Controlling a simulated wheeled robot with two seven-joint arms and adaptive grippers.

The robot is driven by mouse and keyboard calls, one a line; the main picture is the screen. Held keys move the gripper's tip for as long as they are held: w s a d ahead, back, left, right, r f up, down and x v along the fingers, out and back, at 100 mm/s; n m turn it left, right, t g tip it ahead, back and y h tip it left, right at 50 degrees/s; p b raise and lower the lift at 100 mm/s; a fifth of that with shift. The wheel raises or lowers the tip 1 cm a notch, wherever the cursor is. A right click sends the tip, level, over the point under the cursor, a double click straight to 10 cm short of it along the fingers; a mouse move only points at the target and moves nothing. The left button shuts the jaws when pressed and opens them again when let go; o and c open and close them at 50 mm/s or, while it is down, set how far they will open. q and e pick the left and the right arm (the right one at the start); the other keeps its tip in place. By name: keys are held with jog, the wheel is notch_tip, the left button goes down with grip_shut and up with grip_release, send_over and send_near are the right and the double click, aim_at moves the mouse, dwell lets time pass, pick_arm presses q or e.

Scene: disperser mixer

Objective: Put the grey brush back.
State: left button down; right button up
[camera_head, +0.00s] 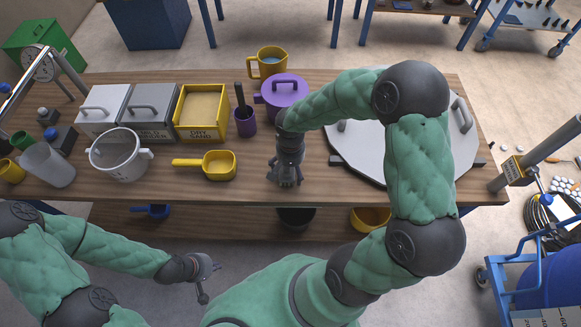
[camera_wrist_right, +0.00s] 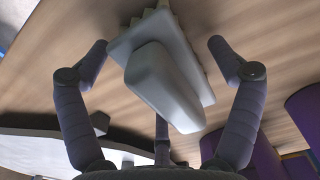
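The grey brush (camera_wrist_right: 165,80) shows in the right wrist view, with a thick grey handle on a wider grey block and pale bristles along its edge. My right gripper (camera_head: 286,180) points down over the front middle of the table. In the wrist view its fingers (camera_wrist_right: 160,75) are spread on either side of the brush, with gaps, so it is open. In the head view the gripper hides the brush. My left gripper (camera_head: 210,278) is in front of the table, away from everything on it; its finger opening is unclear.
Left of my right gripper are a yellow scoop (camera_head: 219,165), a dry sand bin (camera_head: 203,115) and a white pot (camera_head: 119,160). Behind are a purple cup (camera_head: 245,124) holding a dark tool, a purple lidded pot (camera_head: 291,88) and a yellow mug (camera_head: 268,65). A large white lid-like plate (camera_head: 350,150) lies right.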

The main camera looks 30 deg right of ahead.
jog(key=shift+r, duration=0.15)
notch_tip(320, 180, up, 12)
jog(key=p, duration=0.4)
dwell(0.5)
